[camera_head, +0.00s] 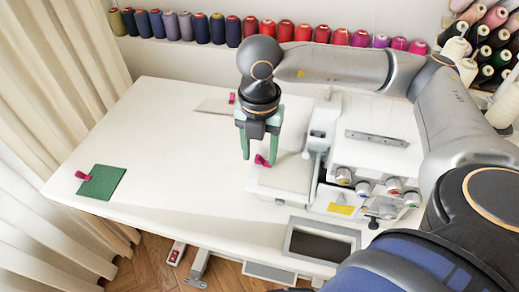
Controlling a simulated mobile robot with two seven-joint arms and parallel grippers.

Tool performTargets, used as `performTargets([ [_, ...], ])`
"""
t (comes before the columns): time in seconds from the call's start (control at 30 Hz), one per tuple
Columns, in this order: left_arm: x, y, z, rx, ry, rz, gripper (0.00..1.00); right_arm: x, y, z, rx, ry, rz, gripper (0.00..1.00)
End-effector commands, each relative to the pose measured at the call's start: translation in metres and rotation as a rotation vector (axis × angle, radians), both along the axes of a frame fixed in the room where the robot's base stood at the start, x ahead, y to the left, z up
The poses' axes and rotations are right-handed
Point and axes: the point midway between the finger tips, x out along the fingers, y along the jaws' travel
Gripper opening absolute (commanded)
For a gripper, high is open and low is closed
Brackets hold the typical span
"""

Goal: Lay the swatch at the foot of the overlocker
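My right gripper (260,161) points down with its two teal fingers spread apart, at the left edge of the overlocker (345,150). A magenta clip (262,160) shows between the fingertips, by the pale flat plate (282,183) at the machine's left. I cannot tell whether a pale swatch lies under that clip. A green swatch (101,183) with a magenta clip lies flat at the table's left. A pale grey swatch (213,106) with a magenta clip lies behind the gripper, partly hidden by it. My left gripper is not in view.
The white table (170,170) is clear between the green swatch and the overlocker. A grey-framed dark opening (320,243) is at the front edge. Thread spools (285,30) line the back wall, with more cones at the upper right. A curtain (50,80) hangs at left.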

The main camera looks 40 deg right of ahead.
Motion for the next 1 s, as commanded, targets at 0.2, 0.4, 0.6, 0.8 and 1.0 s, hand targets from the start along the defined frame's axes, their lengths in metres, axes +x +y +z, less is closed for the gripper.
performTargets([
  [0.2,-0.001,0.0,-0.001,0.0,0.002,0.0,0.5,0.0,0.0,0.0,0.0,0.0,0.0,0.57],
  [0.4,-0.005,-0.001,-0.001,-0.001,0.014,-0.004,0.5,0.001,0.0,0.008,0.001,-0.003,0.0,0.57],
  [0.6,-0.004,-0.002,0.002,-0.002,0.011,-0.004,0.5,0.001,0.001,0.048,0.002,-0.006,0.001,0.57],
  [0.8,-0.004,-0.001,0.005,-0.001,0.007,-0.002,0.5,0.001,0.001,0.092,0.002,-0.004,0.001,0.57],
  [1.0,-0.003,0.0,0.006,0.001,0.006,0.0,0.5,0.001,0.0,0.118,0.001,-0.002,0.0,0.57],
])
